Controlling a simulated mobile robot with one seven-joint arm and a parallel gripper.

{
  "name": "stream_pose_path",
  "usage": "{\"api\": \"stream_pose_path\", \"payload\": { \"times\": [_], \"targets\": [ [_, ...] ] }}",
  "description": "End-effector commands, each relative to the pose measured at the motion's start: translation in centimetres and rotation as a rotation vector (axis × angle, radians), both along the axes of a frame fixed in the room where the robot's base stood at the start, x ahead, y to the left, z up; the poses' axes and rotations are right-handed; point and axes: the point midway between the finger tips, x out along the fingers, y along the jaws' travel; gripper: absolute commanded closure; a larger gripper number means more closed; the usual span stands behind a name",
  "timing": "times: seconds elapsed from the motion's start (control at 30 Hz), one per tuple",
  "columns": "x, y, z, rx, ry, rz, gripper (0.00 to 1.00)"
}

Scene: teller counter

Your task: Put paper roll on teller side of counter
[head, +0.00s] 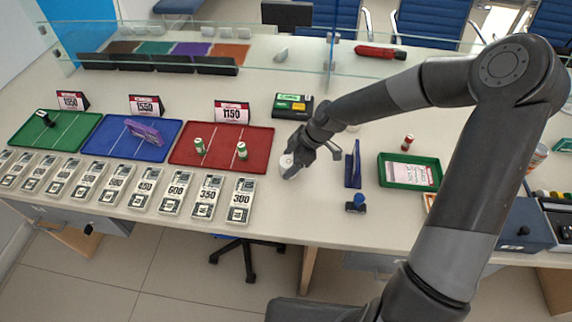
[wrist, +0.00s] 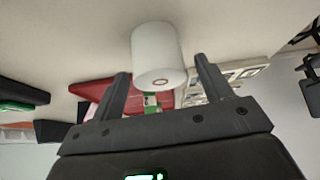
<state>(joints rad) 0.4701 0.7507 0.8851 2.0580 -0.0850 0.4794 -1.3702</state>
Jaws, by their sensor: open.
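The white paper roll (head: 287,161) stands on the counter (head: 330,205), just right of the red tray, on the near side of the glass screen. In the wrist view the paper roll (wrist: 158,50) shows its core end and lies between and beyond my two fingertips. My gripper (head: 305,152) is beside the roll in the head view and partly hides it. In the wrist view my gripper (wrist: 162,70) is open, with a gap between the roll and each finger. Whether the roll's base touches the counter is hard to see.
A red tray (head: 262,143) with two small rolls lies to the left. A blue stand (head: 353,165), a stamp (head: 356,203) and a green tray (head: 385,170) are to the right. A glass screen (head: 240,60) crosses behind. Several cash bundles line the front edge.

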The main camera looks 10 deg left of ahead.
Motion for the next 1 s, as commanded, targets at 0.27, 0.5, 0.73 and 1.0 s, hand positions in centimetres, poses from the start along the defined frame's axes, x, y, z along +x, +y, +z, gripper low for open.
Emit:
{"api": "stream_pose_path", "payload": {
  "times": [0.27,0.5,0.73,1.0],
  "targets": [
    [0.4,-2.9,4.9,-0.001,-0.004,-0.003,0.28],
    [0.6,-4.4,7.5,-0.001,-0.003,-0.001,0.28],
    [0.5,-4.7,8.1,-0.001,-0.001,0.001,0.28],
    [-1.0,-6.1,8.3,-0.129,0.033,-0.089,0.28]
  ]
}}
